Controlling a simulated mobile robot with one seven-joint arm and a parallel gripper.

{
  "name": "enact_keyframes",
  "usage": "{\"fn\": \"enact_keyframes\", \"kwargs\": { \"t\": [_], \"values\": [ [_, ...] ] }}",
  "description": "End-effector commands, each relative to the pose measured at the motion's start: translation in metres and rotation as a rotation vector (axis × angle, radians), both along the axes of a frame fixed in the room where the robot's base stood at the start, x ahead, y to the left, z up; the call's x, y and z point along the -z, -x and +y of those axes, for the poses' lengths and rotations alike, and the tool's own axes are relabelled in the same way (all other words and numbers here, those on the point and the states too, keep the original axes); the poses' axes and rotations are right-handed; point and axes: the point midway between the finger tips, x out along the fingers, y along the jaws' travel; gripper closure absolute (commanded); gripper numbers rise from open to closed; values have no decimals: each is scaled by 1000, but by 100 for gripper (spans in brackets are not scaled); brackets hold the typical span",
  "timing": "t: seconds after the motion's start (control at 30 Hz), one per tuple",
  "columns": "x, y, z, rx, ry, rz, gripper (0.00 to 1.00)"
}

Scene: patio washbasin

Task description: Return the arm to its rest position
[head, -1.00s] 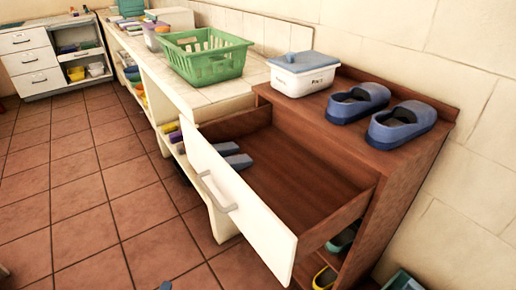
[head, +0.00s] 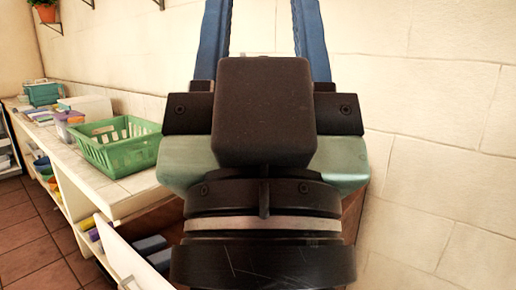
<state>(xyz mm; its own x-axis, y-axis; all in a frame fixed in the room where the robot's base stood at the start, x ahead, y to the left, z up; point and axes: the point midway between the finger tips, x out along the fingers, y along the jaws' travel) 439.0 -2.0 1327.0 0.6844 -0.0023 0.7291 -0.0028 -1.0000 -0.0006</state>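My gripper (head: 263,28) fills the middle of the head view, pointing up. Its two blue fingers stand well apart, with only bare wall seen between them; their tips run to the top edge. Its dark wrist and body hide much of the brown cabinet (head: 352,212), including its top. The white-fronted drawer (head: 128,258) shows at the lower left of my arm and stands open, with blue-grey items (head: 150,245) inside. My gripper holds nothing that I can see.
A green basket (head: 118,147) stands on the tiled counter (head: 125,193) left of my arm. Behind it are a lidded tub and boxes (head: 88,106). A plant pot (head: 46,13) hangs at the upper left. Tiled floor (head: 25,235) is clear at the left.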

Motion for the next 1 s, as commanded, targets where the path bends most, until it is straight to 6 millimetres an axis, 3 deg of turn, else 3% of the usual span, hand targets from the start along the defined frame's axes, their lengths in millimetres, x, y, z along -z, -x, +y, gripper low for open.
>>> {"fn": "enact_keyframes", "kwargs": {
  "t": [0.03, 0.6, 0.8, 1.0],
  "values": [
    [-24, 2, -1, -4, -1, -7, 53],
    [-178, -1, 2, -3, 2, 5, 53],
    [-203, -2, 2, -3, 2, 6, 53],
    [-204, -1, 2, -3, 2, 6, 53]
  ]
}}
